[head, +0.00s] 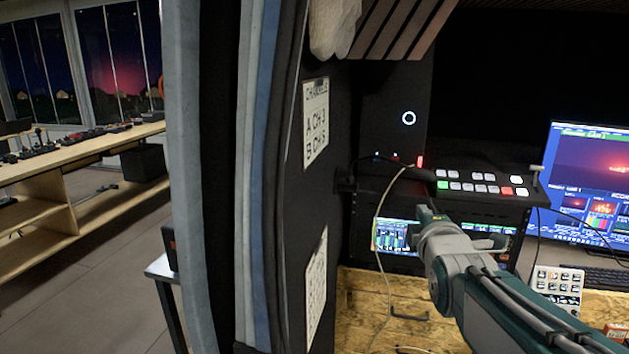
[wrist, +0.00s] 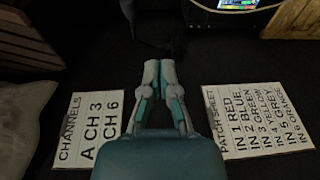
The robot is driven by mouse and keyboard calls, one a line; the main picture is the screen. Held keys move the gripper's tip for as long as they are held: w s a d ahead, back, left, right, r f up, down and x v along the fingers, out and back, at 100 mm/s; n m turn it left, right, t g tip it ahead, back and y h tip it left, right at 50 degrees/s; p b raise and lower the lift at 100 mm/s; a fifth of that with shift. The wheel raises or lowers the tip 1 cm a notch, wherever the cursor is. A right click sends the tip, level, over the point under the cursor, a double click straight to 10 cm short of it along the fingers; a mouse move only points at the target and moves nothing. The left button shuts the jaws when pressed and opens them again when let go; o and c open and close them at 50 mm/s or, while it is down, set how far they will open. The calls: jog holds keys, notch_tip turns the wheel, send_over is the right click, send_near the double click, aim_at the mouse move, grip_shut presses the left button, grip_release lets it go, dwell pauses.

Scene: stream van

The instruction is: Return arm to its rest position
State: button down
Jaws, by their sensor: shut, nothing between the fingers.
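My gripper (wrist: 160,92) is in the middle of the wrist view, with its two fingers together and nothing between them. It points along the dark wall between two paper signs. In the head view my arm reaches in from the lower right toward the equipment rack, and my gripper's fingertips are hard to make out there. The channels sign (wrist: 90,130) is left of my gripper in the wrist view, and also hangs on the dark wall in the head view (head: 316,122). The patch sheet (wrist: 255,122) is right of my gripper and also shows in the head view (head: 316,290).
A switcher panel (head: 480,185) with lit buttons sits on the rack, above a small screen (head: 392,236). A monitor (head: 590,180), keyboard (head: 600,276) and button pad (head: 557,282) stand at the right. A cable (head: 380,255) hangs near my arm. Open floor lies at the left.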

jog(key=s+a+f+m+g+y, duration=0.1)
jog(key=s+a+f+m+g, duration=0.2)
jog(key=s, duration=0.4)
jog(key=s+a+f+m+g+y, duration=0.1)
jog(key=s+a+f+m+g, duration=0.2)
jog(key=s+f+m, duration=0.5)
jog(key=s+a+f+m+g, duration=0.3)
jog(key=s+f+m+g, duration=0.2)
jog(key=s, duration=0.3)
jog(key=shift+s+f+m+g+y, duration=0.15)
jog(key=shift+f+m+g+y, duration=0.15)
jog(key=shift+f+y, duration=0.15)
jog(key=shift+d, duration=0.3)
jog(key=shift+a, duration=0.2)
